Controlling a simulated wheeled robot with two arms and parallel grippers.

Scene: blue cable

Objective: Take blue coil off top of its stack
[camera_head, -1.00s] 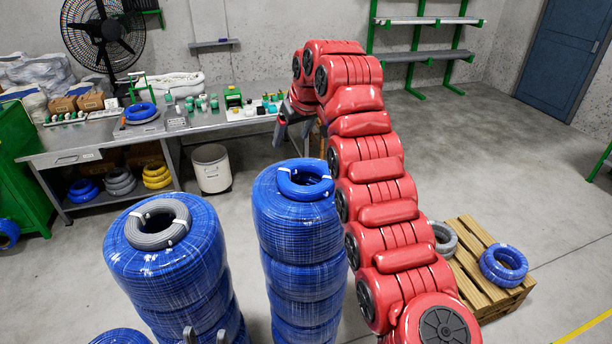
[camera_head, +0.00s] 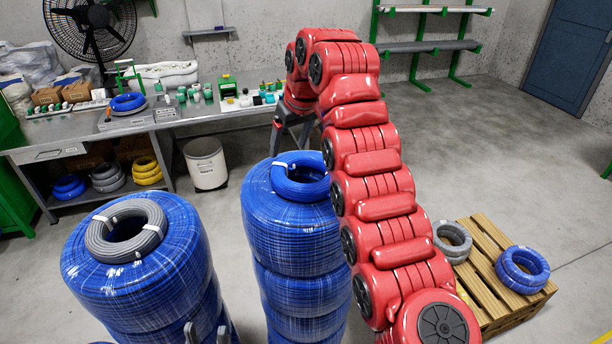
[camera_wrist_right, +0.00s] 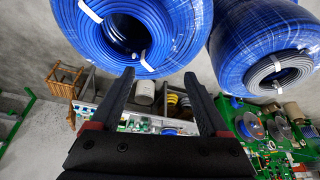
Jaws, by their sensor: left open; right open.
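A small blue coil (camera_head: 300,177) with white ties lies on top of the right-hand tall stack of large blue cable rolls (camera_head: 290,235). In the right wrist view the coil (camera_wrist_right: 150,18) shows at the top, beyond the fingertips. My right gripper (camera_head: 290,135) is beyond and above this stack, partly hidden by my red arm; its fingers (camera_wrist_right: 159,76) are apart, with nothing between them. Only the grey fingertips of my left gripper (camera_head: 206,334) show, apart, at the bottom edge in front of the left stack.
A grey coil (camera_head: 126,228) tops the left blue stack (camera_head: 150,290). A pallet (camera_head: 488,242) at right holds a grey coil (camera_head: 453,240) and a blue coil (camera_head: 522,268). A workbench (camera_head: 60,132) and a white bin (camera_head: 206,163) stand behind.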

